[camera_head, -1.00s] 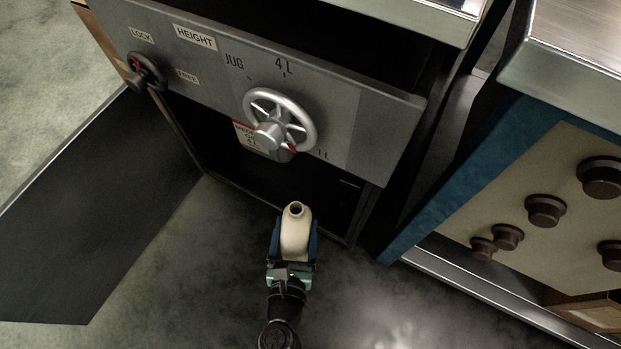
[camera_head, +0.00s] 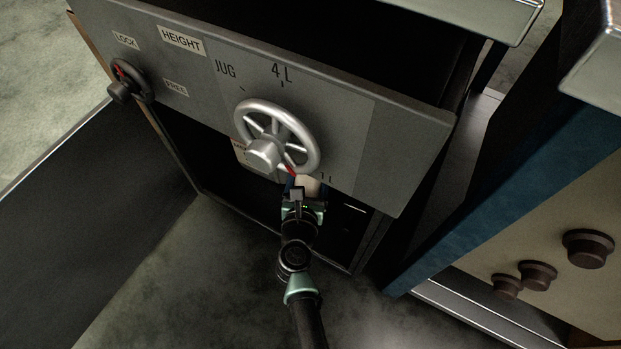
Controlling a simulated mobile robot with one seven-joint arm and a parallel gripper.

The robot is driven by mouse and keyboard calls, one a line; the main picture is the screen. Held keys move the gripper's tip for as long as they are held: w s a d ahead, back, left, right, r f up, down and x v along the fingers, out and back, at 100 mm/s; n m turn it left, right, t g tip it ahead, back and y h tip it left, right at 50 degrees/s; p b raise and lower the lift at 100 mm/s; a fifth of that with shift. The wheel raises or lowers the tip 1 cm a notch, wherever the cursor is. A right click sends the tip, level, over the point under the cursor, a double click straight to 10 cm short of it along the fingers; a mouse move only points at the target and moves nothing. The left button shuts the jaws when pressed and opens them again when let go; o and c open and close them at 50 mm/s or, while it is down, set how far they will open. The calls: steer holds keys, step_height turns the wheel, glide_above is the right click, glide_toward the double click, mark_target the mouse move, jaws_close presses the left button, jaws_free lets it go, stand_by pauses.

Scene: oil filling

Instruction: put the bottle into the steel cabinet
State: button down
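The steel cabinet (camera_head: 390,160) stands ahead with its lower compartment open and dark inside. Its grey front panel carries a large silver handwheel (camera_head: 283,118). The fingers are mostly hidden by the panel and the gripper body. Whether the bottle touches the compartment floor cannot be seen.
A dark door (camera_head: 95,225) stands open at the left. A small lock knob (camera_head: 130,82) sticks out at the panel's left end. A label (camera_head: 240,155) shows inside behind the wheel. At right stands a blue-sided cabinet (camera_head: 480,200) with brown knobs. Floor in front is clear.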

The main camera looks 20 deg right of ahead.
steer(key=f+b, duration=0.1)
steer(key=w+f+b, duration=0.1)
steer(key=d+f+b, duration=0.1)
steer(key=b, duration=0.1)
steer(key=shift+w+f, duration=0.2)
steer(key=shift+f, duration=0.1)
steer(key=shift+f, duration=0.1)
jaws_free()
steer(key=p+v, duration=0.5)
steer(key=v, duration=0.7)
steer(key=shift+p, duration=0.4)
